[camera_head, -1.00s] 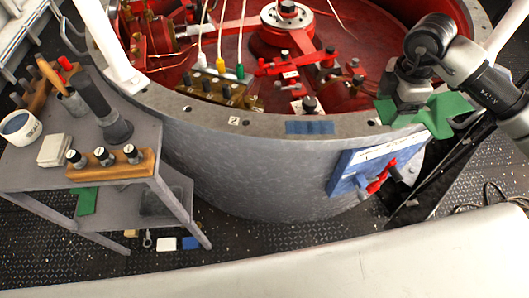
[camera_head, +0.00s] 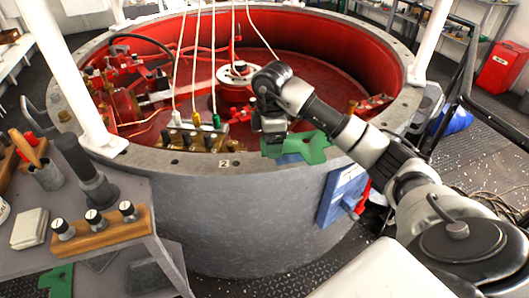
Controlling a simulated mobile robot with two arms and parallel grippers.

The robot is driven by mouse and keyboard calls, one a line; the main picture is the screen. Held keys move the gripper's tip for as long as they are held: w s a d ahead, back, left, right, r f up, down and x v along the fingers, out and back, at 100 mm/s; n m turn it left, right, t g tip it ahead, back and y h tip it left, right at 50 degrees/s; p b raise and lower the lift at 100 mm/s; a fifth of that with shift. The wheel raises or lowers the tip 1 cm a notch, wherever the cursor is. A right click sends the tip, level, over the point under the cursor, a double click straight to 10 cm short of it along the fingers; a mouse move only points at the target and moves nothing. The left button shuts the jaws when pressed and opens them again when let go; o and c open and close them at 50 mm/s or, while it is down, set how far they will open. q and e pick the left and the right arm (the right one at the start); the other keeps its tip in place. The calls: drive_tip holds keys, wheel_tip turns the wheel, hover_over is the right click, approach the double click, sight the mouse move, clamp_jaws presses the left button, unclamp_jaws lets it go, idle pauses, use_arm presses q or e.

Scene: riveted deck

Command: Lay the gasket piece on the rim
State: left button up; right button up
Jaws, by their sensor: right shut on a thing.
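The green gasket piece (camera_head: 312,148) is at the front of the big round tub's grey rim (camera_head: 150,157). My right gripper (camera_head: 273,136) points down and is shut on the gasket piece's left part. The piece is over or on a blue patch (camera_head: 289,158) of the rim, which shows only as a strip along its front edge. I cannot tell whether the piece touches the rim. My left gripper is not in view.
A grey cart (camera_head: 95,235) at the left holds a wooden block with knobs (camera_head: 100,229). Another green piece (camera_head: 57,281) lies low on the left. White posts and hanging cables stand near the tub. A blue panel (camera_head: 341,194) is on the tub's side.

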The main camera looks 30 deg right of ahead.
sight(264, 161)
drive_tip(key=shift+w+a+f, duration=0.5)
drive_tip(key=shift+w+a, duration=0.05)
drive_tip(key=shift+a, duration=0.1)
drive_tip(key=shift+f, duration=2.1)
drive_tip(key=o, duration=1.1)
drive_tip(key=shift+f, duration=0.1)
drive_tip(key=shift+o, duration=0.2)
wheel_tip(264, 161, up, 12)
drive_tip(key=shift+r+p, duration=0.15)
drive_tip(key=shift+p, duration=0.4)
